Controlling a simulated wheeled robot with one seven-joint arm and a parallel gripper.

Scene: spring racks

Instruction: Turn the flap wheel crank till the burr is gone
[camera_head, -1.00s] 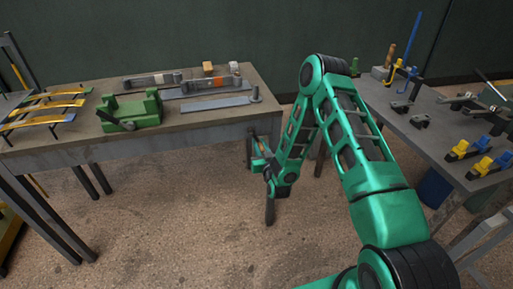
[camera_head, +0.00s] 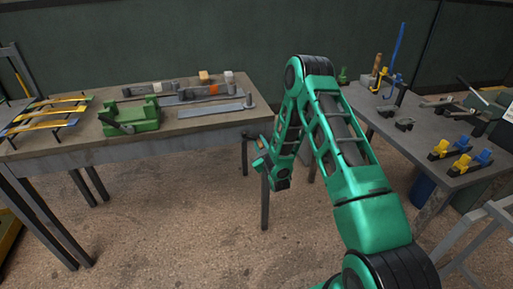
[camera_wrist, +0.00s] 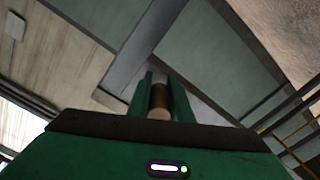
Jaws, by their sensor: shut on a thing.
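My gripper (camera_head: 259,160) hangs low beside the right end of the left workbench (camera_head: 190,137), in front of one of its legs. In the wrist view its two green fingers (camera_wrist: 160,97) are shut on a brown cylindrical piece (camera_wrist: 159,98) with a paler round end. What this piece joins to is hidden behind the fingers. I cannot make out a flap wheel, a crank or a burr in either view.
The left bench holds a green clamp block (camera_head: 132,116), a flat steel strip (camera_head: 212,108) and yellow leaf strips (camera_head: 45,112). The right bench (camera_head: 440,150) carries yellow-blue clamps (camera_head: 460,163) and an upright blue rod (camera_head: 398,55). Open floor lies between the benches.

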